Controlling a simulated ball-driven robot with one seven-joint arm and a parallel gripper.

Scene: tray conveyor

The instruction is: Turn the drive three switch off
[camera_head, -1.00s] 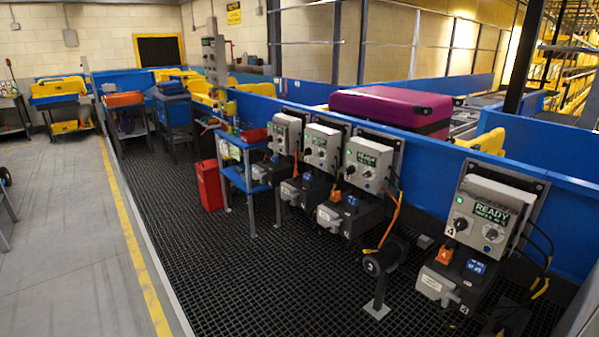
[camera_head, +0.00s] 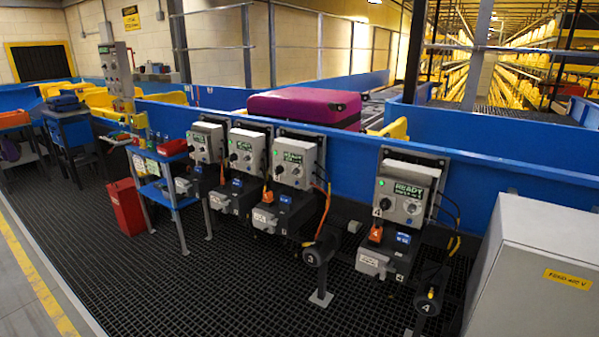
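Several grey drive control boxes stand in a row along the blue conveyor wall. The third box from the left (camera_head: 294,162) has a lit green display and a knob; its number is too small to read. Below it is a dark unit (camera_head: 288,207) with a grey switch-like part (camera_head: 264,219) at its left; I cannot tell the switch position. A black cylinder marked 3 (camera_head: 321,247) stands on a post at its right. The rightmost box (camera_head: 404,195) is marked 4 and its display reads READY. My gripper is not in view.
A grey cabinet (camera_head: 535,270) fills the lower right. A black cylinder marked 4 (camera_head: 428,300) stands left of it. A blue shelf cart (camera_head: 166,190) and a red bin (camera_head: 127,206) are left of the row. A purple suitcase (camera_head: 305,108) lies behind the wall.

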